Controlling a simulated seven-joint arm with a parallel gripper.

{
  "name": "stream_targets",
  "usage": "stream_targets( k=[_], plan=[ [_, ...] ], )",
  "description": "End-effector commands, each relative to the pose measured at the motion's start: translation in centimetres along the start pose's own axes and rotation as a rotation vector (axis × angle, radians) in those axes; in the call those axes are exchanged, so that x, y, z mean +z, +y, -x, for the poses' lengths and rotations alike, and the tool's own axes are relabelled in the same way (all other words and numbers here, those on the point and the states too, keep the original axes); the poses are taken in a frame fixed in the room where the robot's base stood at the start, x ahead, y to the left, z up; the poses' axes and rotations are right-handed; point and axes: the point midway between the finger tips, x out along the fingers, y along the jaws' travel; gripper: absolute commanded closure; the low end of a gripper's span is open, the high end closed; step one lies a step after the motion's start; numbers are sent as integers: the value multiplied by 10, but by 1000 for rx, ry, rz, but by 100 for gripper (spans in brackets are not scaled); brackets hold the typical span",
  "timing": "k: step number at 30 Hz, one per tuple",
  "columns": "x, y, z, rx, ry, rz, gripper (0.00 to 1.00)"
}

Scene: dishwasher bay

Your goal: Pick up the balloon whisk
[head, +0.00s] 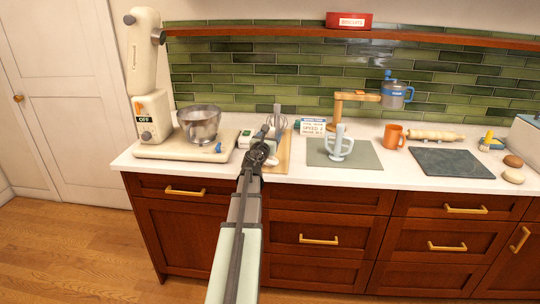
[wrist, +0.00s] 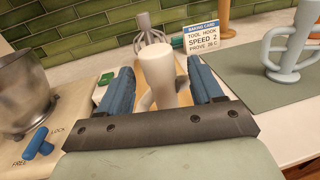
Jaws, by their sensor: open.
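The balloon whisk (wrist: 152,37) stands at the back of a wooden board in the wrist view, its pale grey shaft up and its wires below. It also shows in the head view (head: 277,119), just beyond my gripper (head: 263,134). In the wrist view my gripper (wrist: 160,66) is open, with its two blue fingers apart. A cream attachment (wrist: 160,72) with a thick upright shaft and a curved lower part stands between the fingers in that view, nearer than the whisk. Whether a finger touches it I cannot tell. Its base is partly hidden by the gripper.
The mixer (head: 153,112) with its steel bowl (head: 199,122) stands left. A pale beater (head: 338,143) stands on a grey-green mat (head: 370,157) to the right. An orange mug (head: 391,136) and dark slab (head: 452,163) lie farther right.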

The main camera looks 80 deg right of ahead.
Motion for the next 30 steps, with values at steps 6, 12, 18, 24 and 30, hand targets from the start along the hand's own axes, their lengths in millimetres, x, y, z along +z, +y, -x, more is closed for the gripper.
stream_targets(
  k=[6,12,18,24,30],
  plan=[
    [0,0,-17,0,0,0,34],
    [0,0,-16,0,0,0,38],
    [0,-1,-16,0,0,0,57],
    [-1,0,-16,0,1,-1,76],
    [-1,0,-16,0,1,-3,95]
  ],
)
